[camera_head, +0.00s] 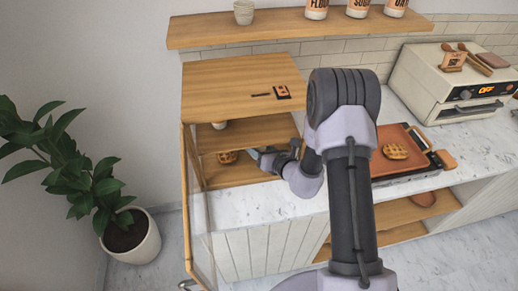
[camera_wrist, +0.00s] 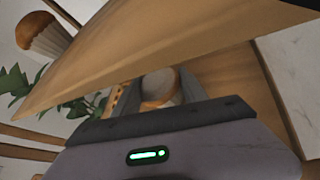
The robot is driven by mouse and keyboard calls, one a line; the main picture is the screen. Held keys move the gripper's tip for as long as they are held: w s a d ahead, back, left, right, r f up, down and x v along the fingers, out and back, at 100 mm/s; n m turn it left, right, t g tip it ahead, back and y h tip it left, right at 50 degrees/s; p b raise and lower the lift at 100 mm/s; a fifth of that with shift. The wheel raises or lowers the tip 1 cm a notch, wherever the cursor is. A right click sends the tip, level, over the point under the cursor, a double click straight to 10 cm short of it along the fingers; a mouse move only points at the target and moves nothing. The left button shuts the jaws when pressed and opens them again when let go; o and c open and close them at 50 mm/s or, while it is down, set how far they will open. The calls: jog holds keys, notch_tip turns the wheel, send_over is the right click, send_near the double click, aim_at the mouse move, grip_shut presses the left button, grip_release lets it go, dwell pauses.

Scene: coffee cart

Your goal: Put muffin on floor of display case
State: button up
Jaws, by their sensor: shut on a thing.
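The wooden display case (camera_head: 236,83) stands on the counter, with an upper shelf (camera_head: 250,133) and a floor (camera_head: 243,177). My gripper (camera_head: 254,153) reaches into the lower space from the right, between shelf and floor. In the wrist view my gripper (camera_wrist: 160,92) is shut on a pale, brown-edged muffin (camera_wrist: 158,86), partly hidden by the fingers. I cannot tell whether it touches the floor. Another muffin (camera_wrist: 40,36) with a brown top and white wrapper stands on the upper shelf; it also shows in the head view (camera_head: 219,125).
A lattice-topped pastry (camera_head: 228,157) lies on the case floor left of my gripper. The case's glass door (camera_head: 199,225) stands open at the front left. The shelf edge (camera_wrist: 170,62) is close above my gripper. A tray (camera_head: 388,166) with a pastry is on the right.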

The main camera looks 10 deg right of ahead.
jog(key=o, duration=1.5)
jog(key=shift+f, duration=0.15)
jog(key=shift+s+d+r, duration=0.15)
jog(key=shift+s+r, duration=0.1)
jog(key=shift+r, duration=0.05)
jog(key=p+v, duration=0.1)
jog(key=v, duration=1)
jog(key=shift+s, duration=0.15)
jog(key=shift+d, duration=0.1)
